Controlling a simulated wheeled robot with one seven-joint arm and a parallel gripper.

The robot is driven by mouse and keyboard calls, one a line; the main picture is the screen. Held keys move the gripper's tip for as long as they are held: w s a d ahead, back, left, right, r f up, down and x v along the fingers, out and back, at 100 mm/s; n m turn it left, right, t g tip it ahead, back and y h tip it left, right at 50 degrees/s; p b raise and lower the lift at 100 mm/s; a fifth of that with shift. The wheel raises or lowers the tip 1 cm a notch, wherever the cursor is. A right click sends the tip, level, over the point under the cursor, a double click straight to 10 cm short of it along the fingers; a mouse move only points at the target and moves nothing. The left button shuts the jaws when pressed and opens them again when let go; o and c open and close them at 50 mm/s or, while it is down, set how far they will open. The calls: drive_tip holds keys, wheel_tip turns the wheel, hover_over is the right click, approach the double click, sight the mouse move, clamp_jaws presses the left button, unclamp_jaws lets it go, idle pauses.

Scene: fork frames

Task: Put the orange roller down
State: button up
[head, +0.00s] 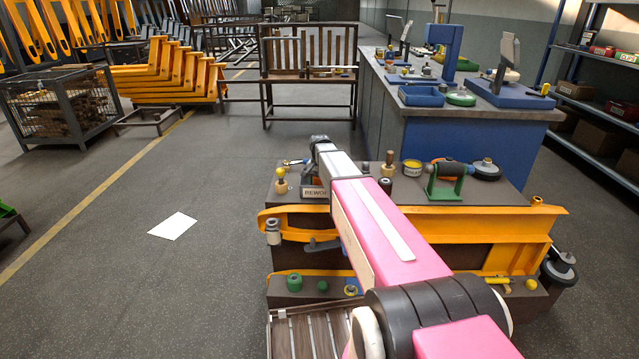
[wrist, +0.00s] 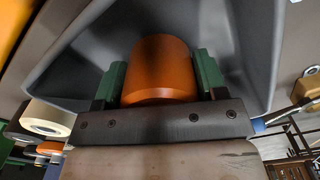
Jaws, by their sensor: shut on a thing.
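The orange roller (wrist: 158,62) is a smooth upright-looking cylinder in the middle of the wrist view. My gripper (wrist: 161,80) is shut on it, with one green finger pad on each side. A dark grey open bin or tray (wrist: 240,50) with sloping walls lies behind and around the roller in that view. I cannot tell whether the roller touches its floor. In the head view my arm reaches over the workbench top (head: 408,190) and hides the roller and the fingers.
A "REWORK" sign (head: 314,192), a yellow tin (head: 412,168) and a green stand (head: 446,182) are close by on the bench top. A cream roll (wrist: 47,117) shows at left in the wrist view. Yellow rails (head: 480,262) run below the top. Open floor lies to the left.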

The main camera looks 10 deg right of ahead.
drive_tip(key=o, duration=1.3)
drive_tip(key=shift+f, duration=0.15)
wheel_tip(320, 180, up, 12)
drive_tip(key=shift+r, duration=0.2)
drive_tip(key=shift+s, duration=0.1)
